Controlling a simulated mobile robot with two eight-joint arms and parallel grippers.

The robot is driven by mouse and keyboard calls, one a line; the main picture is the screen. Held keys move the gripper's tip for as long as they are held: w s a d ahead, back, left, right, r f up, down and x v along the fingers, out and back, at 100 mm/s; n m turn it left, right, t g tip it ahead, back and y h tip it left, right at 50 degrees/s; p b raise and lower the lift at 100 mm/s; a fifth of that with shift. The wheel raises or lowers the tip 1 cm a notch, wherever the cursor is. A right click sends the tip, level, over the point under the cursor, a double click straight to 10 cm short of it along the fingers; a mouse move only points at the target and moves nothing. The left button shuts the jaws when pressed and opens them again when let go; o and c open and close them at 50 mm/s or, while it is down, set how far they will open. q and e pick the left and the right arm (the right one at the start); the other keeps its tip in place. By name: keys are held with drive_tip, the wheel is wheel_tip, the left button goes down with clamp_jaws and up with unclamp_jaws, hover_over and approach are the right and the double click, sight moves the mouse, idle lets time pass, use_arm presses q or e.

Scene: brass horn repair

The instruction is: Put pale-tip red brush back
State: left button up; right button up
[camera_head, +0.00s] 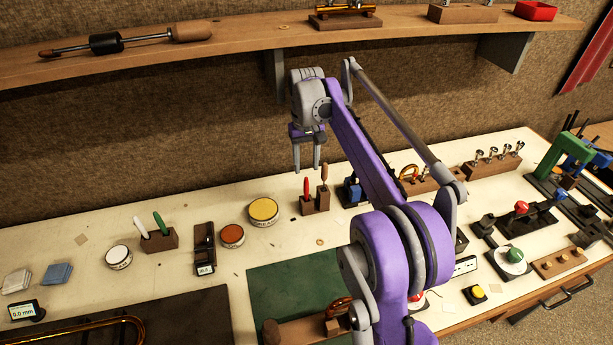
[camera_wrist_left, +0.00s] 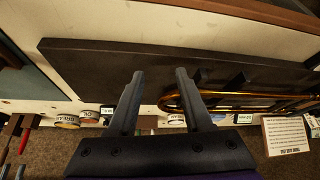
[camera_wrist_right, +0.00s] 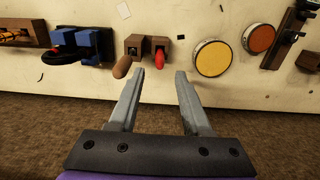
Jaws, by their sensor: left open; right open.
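A red-handled brush (camera_head: 306,189) stands upright in a dark wooden block (camera_head: 314,206), beside a brown-handled tool (camera_head: 324,176). Its tip is hidden. The red handle (camera_wrist_right: 160,57) and the block (camera_wrist_right: 147,40) also show in the right wrist view, just beyond the fingertips. My right gripper (camera_head: 307,166) is open and empty, fingers pointing down, above and behind the block. My left gripper (camera_wrist_left: 160,75) is open and empty above a dark mat (camera_wrist_left: 100,60); it is outside the head view.
A yellow-topped tin (camera_head: 264,210) and an orange-topped tin (camera_head: 232,235) stand left of the block. A blue-and-black fixture (camera_head: 352,190) stands close on its right. Farther left, another block (camera_head: 161,241) holds white and green handles. A wall shelf (camera_head: 240,44) runs above.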

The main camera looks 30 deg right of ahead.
drive_tip(key=shift+r, duration=1.55)
